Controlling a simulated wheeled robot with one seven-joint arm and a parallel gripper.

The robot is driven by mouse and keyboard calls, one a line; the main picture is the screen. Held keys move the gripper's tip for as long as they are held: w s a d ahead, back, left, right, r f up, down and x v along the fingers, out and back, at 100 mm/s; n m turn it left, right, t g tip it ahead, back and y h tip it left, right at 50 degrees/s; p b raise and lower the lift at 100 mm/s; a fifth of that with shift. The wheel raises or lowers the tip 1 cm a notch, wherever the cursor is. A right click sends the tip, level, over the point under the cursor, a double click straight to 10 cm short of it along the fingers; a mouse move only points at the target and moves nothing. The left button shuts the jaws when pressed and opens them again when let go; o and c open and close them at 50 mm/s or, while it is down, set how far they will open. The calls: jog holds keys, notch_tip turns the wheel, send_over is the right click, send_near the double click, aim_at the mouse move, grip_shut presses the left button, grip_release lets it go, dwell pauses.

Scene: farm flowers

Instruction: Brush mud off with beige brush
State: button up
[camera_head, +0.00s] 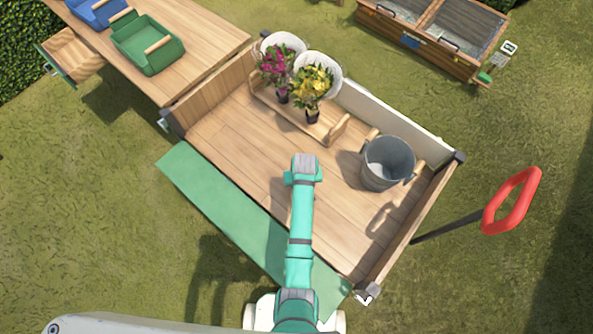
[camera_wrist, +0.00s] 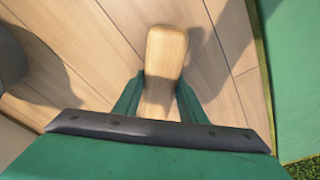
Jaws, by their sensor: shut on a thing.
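My gripper (camera_wrist: 158,88) is shut on a pale beige wooden piece with a rounded end, which looks like the handle of the beige brush (camera_wrist: 167,50). It sticks out between the two green fingers in the wrist view. Bristles are not visible. The gripper is over the plank floor of the wooden wagon (camera_head: 220,125), near its open side. In the head view my arm hides the fingers and the brush. I cannot make out mud in either view.
A grey metal bucket (camera_head: 388,165) stands in the wagon at right. Pink flowers (camera_head: 277,65) and yellow flowers (camera_head: 313,85) stand by a wooden rack at the back. A green flap (camera_head: 220,200) hangs along the open side. A table (camera_head: 205,40) stands at upper left.

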jog(key=shift+w+a, duration=0.65)
jog(key=shift+a, duration=0.2)
jog(key=shift+r, duration=4.15)
jog(key=shift+w, duration=0.1)
